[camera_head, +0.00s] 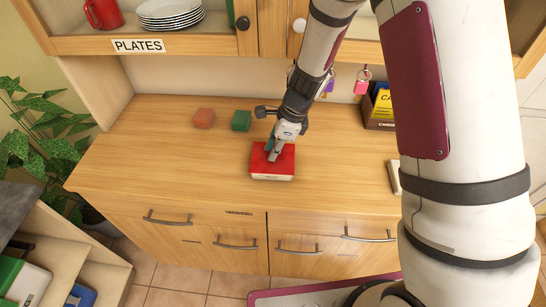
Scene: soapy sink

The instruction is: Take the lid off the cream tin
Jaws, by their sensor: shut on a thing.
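The cream tin (273,178) stands on the wooden counter near its middle. It is a low box with a pale band along its front lower edge. Its red lid (286,162) covers the top. My gripper (272,155) comes down from above and is shut on the lid, at the middle of its top. The fingers hide the part they grip. I cannot tell whether there is a gap between lid and tin.
A reddish-brown block (203,118) and a green block (241,121) lie behind the tin to the left. A box with yellow cards (383,104) stands at the back right. Plates (170,14) and a red mug (103,13) are on the shelf above. The left counter is clear.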

